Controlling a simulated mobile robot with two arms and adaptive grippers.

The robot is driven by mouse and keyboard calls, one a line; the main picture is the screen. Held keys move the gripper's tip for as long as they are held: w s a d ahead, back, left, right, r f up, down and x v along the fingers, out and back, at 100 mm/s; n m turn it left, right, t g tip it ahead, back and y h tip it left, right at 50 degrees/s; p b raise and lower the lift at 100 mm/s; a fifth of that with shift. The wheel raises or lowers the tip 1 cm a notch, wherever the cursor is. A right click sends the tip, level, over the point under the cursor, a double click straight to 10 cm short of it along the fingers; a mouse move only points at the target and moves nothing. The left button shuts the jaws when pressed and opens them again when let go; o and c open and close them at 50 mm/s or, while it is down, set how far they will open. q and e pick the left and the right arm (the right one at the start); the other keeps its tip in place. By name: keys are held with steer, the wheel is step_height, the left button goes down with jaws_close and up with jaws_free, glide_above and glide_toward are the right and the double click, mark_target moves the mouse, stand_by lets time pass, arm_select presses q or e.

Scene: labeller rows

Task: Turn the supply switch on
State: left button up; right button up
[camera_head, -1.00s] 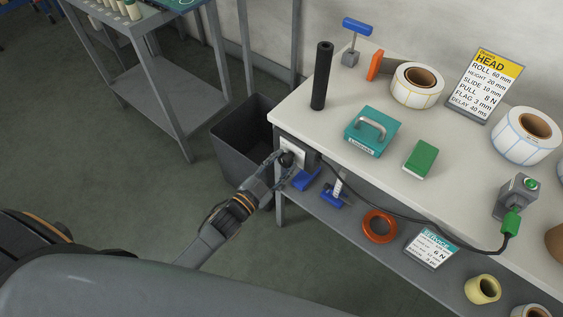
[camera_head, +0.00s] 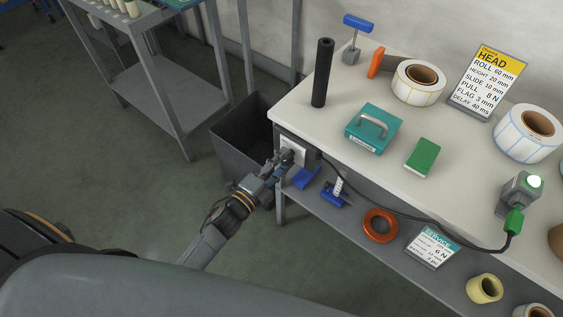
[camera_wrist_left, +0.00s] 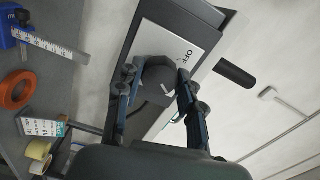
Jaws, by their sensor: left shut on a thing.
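The supply switch is a white plate (camera_head: 294,150) with a dark round knob, on the left end of the bench. In the left wrist view the knob (camera_wrist_left: 158,76) stands between my fingers, and the plate (camera_wrist_left: 178,25) shows the word OFF and a white mark by the knob's edge. My left gripper (camera_head: 284,159) is shut on the knob; its fingers (camera_wrist_left: 157,80) lie on both sides. In the head view the gripper partly hides the knob. A grey box (camera_head: 519,194) with a brightly lit lamp (camera_head: 535,181) stands at the bench's right. My right gripper is not in view.
A black cable (camera_head: 415,219) runs along the bench front to a green plug (camera_head: 514,222). A dark bin (camera_head: 240,150) stands left of the bench. A teal block (camera_head: 372,129), a green block (camera_head: 422,158) and label rolls (camera_head: 418,82) are on top.

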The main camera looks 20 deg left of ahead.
arm_select(q)
steer(key=shift+m, duration=0.9)
steer(key=o, duration=1.2)
steer(key=v, duration=1.2)
